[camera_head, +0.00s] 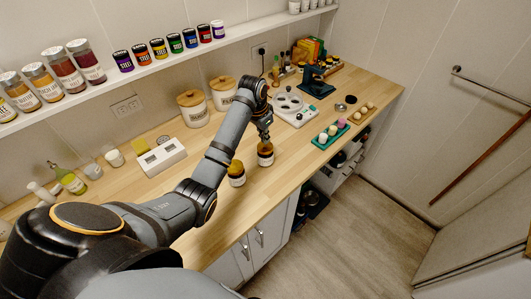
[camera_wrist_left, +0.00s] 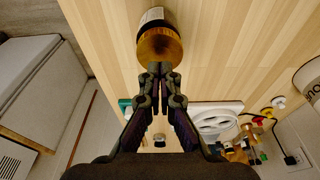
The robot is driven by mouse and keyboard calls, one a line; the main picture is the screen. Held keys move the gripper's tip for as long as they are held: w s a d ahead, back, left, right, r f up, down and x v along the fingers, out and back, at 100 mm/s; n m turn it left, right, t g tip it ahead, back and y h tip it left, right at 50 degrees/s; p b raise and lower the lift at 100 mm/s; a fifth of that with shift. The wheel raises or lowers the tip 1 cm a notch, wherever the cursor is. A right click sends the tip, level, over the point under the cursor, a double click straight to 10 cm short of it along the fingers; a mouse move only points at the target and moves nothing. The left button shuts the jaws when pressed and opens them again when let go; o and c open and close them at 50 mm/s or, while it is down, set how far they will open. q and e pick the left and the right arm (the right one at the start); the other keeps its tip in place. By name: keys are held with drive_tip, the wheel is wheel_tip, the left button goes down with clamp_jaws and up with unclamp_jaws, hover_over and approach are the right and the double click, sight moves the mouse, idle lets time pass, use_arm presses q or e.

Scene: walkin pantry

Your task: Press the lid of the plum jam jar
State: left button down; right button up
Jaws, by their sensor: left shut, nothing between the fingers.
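Two jars with amber-brown lids stand on the wooden counter: a nearer jar (camera_head: 237,180) and a farther jar (camera_head: 265,159). I cannot read in these views which is the plum jam jar. My left gripper (camera_head: 265,138) is shut and empty, pointing down just above the farther jar's lid. In the left wrist view a jar (camera_wrist_left: 158,45) with an amber lid and a pale label shows beyond the shut fingertips (camera_wrist_left: 160,69), which overlap the lid's edge. I cannot tell whether they touch it. My right gripper is not in view.
Several jars stand on the wall shelf (camera_head: 160,62). Two wooden-lidded canisters (camera_head: 194,115) stand behind my arm. Bare counter (camera_head: 205,220) lies in front of the jars.

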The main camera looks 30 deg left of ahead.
use_arm(q)
drive_tip(key=shift+f, duration=0.45)
drive_tip(key=shift+f, duration=0.6)
idle(0.4)
drive_tip(key=shift+r+p, duration=0.35)
drive_tip(key=shift+r, duration=0.1)
wheel_tip(320, 180, up, 5)
drive_tip(key=p, duration=0.7)
drive_tip(key=shift+r, duration=0.15)
